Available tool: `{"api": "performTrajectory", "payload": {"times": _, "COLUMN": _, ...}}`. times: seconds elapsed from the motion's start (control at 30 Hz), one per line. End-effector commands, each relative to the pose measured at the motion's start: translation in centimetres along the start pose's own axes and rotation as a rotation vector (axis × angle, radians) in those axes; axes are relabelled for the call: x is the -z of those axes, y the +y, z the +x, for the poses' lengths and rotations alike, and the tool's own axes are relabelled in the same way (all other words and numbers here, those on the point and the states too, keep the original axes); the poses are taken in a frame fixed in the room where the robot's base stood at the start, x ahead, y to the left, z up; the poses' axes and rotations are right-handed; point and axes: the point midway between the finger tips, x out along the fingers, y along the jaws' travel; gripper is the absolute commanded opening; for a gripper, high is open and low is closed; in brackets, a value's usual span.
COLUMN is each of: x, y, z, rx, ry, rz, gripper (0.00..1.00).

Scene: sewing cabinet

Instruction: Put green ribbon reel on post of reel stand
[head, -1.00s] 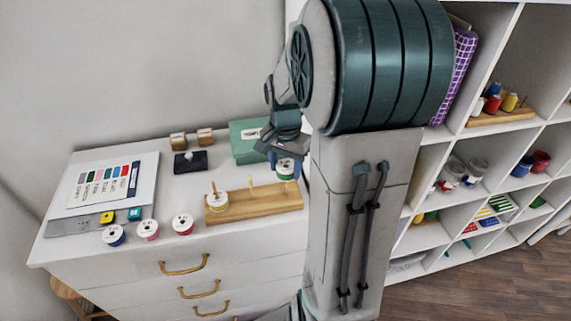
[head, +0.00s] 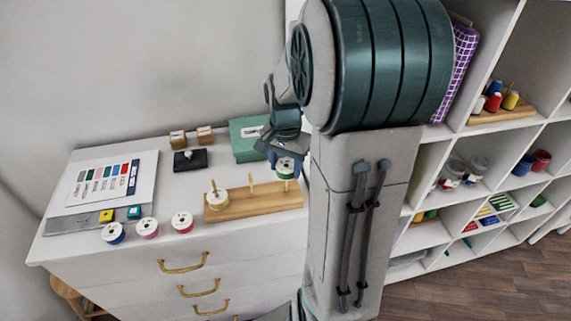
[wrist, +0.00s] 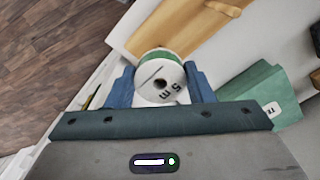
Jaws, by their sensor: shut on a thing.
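The green ribbon reel (head: 285,167) has white ends and a green band. My gripper (head: 284,158) is shut on it. In the wrist view the reel (wrist: 163,77) sits between the two blue fingers of my gripper (wrist: 160,88), its centre hole showing. The wooden reel stand (head: 240,205) lies on the cabinet top. Whether the post enters the hole is hidden.
Blue (head: 114,233), pink (head: 148,228) and red (head: 182,222) reels stand near the front edge, left of the stand. A green box (head: 246,146) and a dark pincushion block (head: 190,162) are behind. A colour chart (head: 108,180) lies at left.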

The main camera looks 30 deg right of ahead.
Motion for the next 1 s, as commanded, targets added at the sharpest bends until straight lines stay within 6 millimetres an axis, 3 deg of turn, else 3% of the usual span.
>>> {"api": "performTrajectory", "payload": {"times": 1.0, "x": 0.0, "y": 0.0, "z": 2.1, "rx": 0.0, "ry": -0.001, "rz": 0.0, "gripper": 0.26}}
